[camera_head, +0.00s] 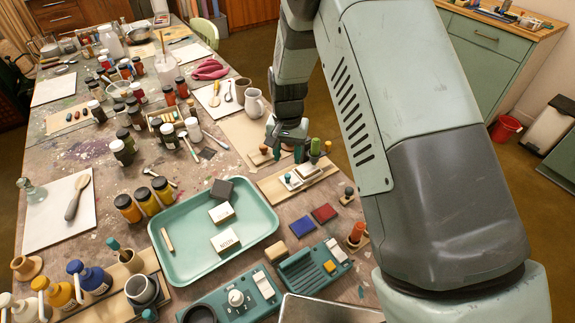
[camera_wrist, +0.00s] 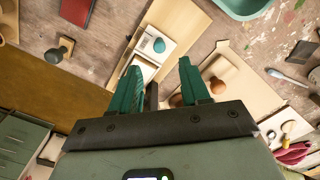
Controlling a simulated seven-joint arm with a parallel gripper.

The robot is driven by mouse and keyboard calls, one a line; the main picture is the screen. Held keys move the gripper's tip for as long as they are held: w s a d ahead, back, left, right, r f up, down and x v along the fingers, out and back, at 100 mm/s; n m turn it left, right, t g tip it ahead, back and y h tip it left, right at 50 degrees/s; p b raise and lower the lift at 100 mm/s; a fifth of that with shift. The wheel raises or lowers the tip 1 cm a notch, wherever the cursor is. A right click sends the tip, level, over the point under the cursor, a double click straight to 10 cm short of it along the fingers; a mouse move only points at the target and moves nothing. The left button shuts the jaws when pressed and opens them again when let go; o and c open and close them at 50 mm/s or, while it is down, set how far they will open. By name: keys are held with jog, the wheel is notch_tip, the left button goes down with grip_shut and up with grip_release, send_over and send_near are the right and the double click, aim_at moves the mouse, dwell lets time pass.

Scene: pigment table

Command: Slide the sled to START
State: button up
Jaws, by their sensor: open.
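The sled (camera_head: 292,182) is a small pale block with a teal knob. It sits on a light wooden board (camera_head: 270,190) right of the green tray. In the wrist view the pale sled (camera_wrist: 167,31) and its teal knob lie beyond my fingertips, on the wooden board (camera_wrist: 192,22). My gripper (camera_head: 286,150) is open and empty, above and behind the board in the head view. In the wrist view its two teal fingers (camera_wrist: 160,68) are spread, with the knob ahead between their lines. I cannot read any START mark.
A brown knob (camera_wrist: 217,85) on another pale piece is close to the right finger. A dark-handled stamp (camera_wrist: 60,50) stands at left. Blue and red pads (camera_head: 312,220) lie in front of the board.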

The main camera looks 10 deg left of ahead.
jog(key=shift+r, duration=1.9)
jog(key=s+d+r+t, duration=0.1)
jog(key=s+d+r, duration=0.25)
jog(key=r, duration=0.45)
jog(key=s+d+r+t, duration=0.1)
jog(key=s+d+r, duration=0.1)
jog(key=d+r, duration=0.45)
jog(key=s+d+r+t, duration=0.1)
jog(key=s+d+r, duration=0.2)
jog(key=r, duration=0.6)
jog(key=s+d+r+t, duration=0.1)
jog(key=s+d+r, duration=0.2)
jog(key=s, duration=0.6)
jog(key=s+d+r+t, duration=0.1)
jog(key=s+d+r, duration=0.2)
jog(key=s+d, duration=0.3)
jog(key=s, duration=0.2)
jog(key=shift+s+d+r+t, duration=0.2)
jog(key=shift+s+d+t, duration=0.1)
jog(key=shift+s+d, duration=0.1)
